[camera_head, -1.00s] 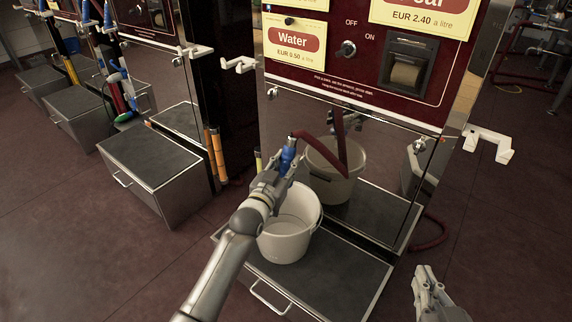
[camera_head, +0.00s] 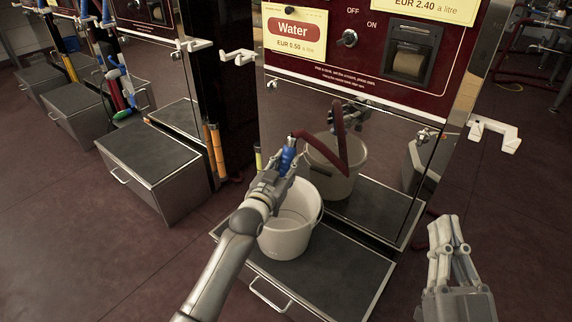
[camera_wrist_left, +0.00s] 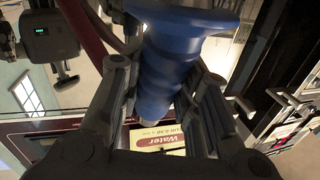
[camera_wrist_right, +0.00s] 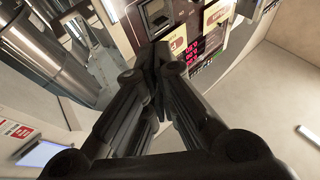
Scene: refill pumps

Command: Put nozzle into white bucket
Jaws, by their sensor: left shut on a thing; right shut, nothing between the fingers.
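The white bucket (camera_head: 286,236) stands upright on the dark-topped metal step in front of the pump, and its reflection shows in the mirror-like panel behind. My left gripper (camera_head: 276,178) is shut on the blue nozzle (camera_head: 288,158) and holds it above the bucket's back left rim. A dark red hose runs from the nozzle's top. In the left wrist view the blue nozzle (camera_wrist_left: 168,70) sits between the fingers. The nozzle's lower end is hidden by the gripper in the head view. My right gripper (camera_head: 447,225) is shut and empty, right of the step.
The dark-topped step (camera_head: 335,272) has bare room right of the bucket. White holders (camera_head: 238,57) and (camera_head: 494,132) stick out from the pump's sides. Another step box (camera_head: 150,160) stands to the left. The floor on the left is clear.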

